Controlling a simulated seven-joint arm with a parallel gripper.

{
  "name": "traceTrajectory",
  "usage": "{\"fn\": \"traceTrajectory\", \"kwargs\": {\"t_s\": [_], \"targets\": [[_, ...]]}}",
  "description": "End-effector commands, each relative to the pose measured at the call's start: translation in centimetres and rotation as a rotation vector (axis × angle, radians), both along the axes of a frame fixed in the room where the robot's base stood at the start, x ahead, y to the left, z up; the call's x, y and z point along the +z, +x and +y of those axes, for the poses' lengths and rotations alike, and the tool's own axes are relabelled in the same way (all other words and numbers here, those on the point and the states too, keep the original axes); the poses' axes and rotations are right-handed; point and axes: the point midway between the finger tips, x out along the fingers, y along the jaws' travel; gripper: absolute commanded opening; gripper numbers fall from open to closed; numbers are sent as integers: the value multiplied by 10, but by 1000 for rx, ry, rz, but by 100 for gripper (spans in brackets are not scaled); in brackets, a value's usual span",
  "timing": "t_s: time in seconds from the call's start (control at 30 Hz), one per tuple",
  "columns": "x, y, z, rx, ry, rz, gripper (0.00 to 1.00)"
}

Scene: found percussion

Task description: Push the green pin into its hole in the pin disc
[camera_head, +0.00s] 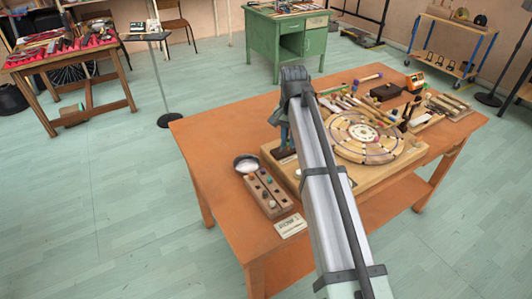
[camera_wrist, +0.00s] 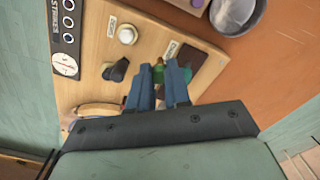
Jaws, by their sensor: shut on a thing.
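In the head view my gripper (camera_head: 284,136) points down over the left part of the wooden board, partly hidden by my arm. The round pale pin disc (camera_head: 372,126) lies on this board to the right of my arm, with dark and light marks around it. My arm covers part of it. I cannot tell how far the green pin is from the board or from any hole.
A wooden block (camera_head: 265,196) with small coloured balls and a metal bowl (camera_head: 247,164) stand at the left of the orange table (camera_head: 215,190). A white knob (camera_wrist: 127,34) and a black knob (camera_wrist: 116,71) stick up near my fingers. Mallets (camera_head: 345,103) lie behind the disc.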

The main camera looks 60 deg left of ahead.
Motion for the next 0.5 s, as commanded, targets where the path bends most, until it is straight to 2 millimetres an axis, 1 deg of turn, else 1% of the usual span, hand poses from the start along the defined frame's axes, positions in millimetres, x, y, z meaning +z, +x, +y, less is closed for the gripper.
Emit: {"fn": "traceTrajectory", "kwargs": {"t_s": [0.03, 0.2, 0.27, 0.3, 0.4, 0.5], "targets": [[3, 24, 4, -4, 0, 0, 0], [11, 92, 1, -5, 0, 0, 0], [13, 114, -1, -3, 0, 0, 0], [14, 129, -3, -4, 0, 0, 0], [17, 159, -8, -3, 0, 0, 0], [20, 183, -12, -2, 0, 0, 0]]}}
